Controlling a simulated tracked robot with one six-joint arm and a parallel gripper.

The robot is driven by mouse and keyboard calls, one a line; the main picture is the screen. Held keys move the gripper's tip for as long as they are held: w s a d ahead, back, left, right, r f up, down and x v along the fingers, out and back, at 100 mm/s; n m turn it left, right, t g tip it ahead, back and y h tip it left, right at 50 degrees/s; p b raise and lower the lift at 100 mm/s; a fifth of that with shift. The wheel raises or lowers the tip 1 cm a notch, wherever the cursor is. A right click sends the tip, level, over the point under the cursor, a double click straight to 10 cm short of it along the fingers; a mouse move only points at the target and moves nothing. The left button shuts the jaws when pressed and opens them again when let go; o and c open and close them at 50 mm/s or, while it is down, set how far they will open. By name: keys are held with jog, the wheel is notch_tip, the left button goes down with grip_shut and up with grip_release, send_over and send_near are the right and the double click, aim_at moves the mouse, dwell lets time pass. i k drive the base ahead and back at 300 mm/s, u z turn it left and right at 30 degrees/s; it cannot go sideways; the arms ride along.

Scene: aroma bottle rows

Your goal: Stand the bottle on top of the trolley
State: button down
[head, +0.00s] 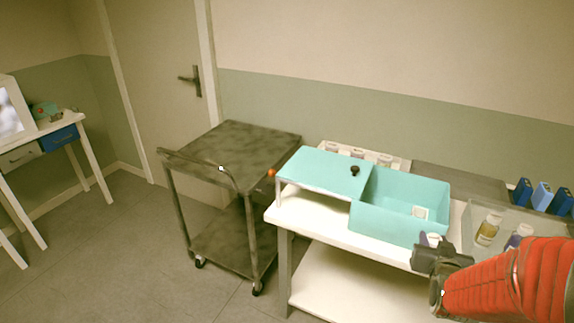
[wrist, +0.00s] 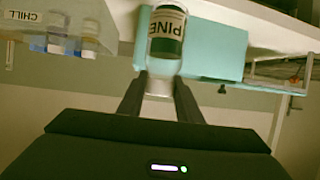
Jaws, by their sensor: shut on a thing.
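The bottle (wrist: 166,42), clear with a white and dark green label reading PINE, is in my gripper (wrist: 159,88) in the wrist view. The two fingers are shut on its narrow pale end. In the head view my gripper (head: 432,250) is at the lower right, by the front of the white table; the bottle is hard to make out there. The trolley (head: 240,145) stands left of the table, a dark grey metal cart with a handle, a lower shelf and wheels. Its top is bare and well apart from my gripper.
The white table (head: 308,221) carries a turquoise raised cover and box (head: 385,215) between my gripper and the trolley. A black knob (head: 355,170) stands on the cover. Bottles (head: 488,230) stand at the right, with blue items (head: 542,193) behind. Floor is free left of the trolley.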

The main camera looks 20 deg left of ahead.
aim_at(246, 169)
jog(key=u, duration=0.05)
jog(key=k, duration=0.45)
jog(key=z, duration=0.95)
jog(key=i, duration=0.1)
jog(key=u, duration=2.85)
jog(key=i, duration=1.85)
